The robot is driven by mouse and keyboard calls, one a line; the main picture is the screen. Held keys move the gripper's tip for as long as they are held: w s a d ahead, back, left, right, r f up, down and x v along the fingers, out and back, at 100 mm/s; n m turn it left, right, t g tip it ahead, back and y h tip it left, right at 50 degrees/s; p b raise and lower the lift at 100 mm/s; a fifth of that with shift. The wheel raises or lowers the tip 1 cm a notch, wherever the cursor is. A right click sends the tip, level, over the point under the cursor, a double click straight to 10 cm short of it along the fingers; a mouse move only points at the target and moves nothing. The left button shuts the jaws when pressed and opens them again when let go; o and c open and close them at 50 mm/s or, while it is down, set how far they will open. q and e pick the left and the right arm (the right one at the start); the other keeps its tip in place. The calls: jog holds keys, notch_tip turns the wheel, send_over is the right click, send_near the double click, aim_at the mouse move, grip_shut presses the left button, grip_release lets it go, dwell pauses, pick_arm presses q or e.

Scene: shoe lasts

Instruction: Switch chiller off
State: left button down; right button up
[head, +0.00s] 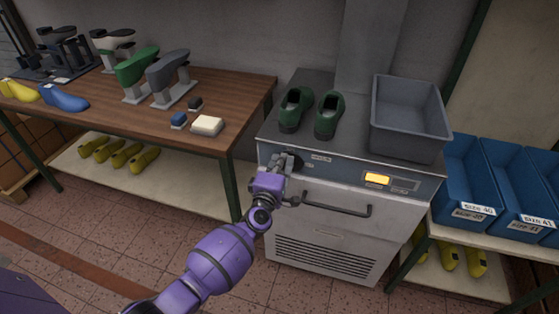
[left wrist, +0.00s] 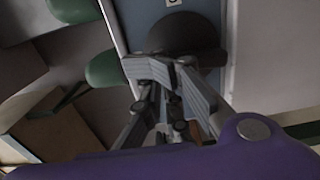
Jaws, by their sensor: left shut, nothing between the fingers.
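The chiller (head: 335,232) is a grey metal cabinet with a dark control strip along its upper front. A black round knob (head: 292,162) sits at the left end of that strip; it also shows in the left wrist view (left wrist: 185,35). An amber display (head: 377,178) is lit toward the right of the strip. My left gripper (head: 282,165) is shut and empty, with its fingertips right at the knob. In the left wrist view the closed fingertips (left wrist: 165,66) overlap the knob's lower edge; I cannot tell whether they touch. My right gripper is not in view.
Two green shoes (head: 327,115) and a grey bin (head: 405,130) stand on the chiller. A bar handle (head: 336,208) crosses its front below the strip. A wooden table (head: 110,110) with shoe lasts is left; blue bins (head: 470,190) are right.

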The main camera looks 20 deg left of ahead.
pick_arm(q)
jog(key=shift+w+d+r, duration=0.1)
jog(key=shift+d+r, duration=0.15)
jog(key=shift+d, duration=0.1)
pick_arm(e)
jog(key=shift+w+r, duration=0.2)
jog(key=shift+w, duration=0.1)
pick_arm(q)
jog(key=shift+d, duration=0.1)
jog(key=shift+d+f, duration=0.15)
jog(key=shift+d, duration=0.4)
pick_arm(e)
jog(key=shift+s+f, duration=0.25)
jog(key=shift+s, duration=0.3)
pick_arm(q)
jog(key=shift+d+f, duration=0.1)
jog(key=shift+f, duration=0.05)
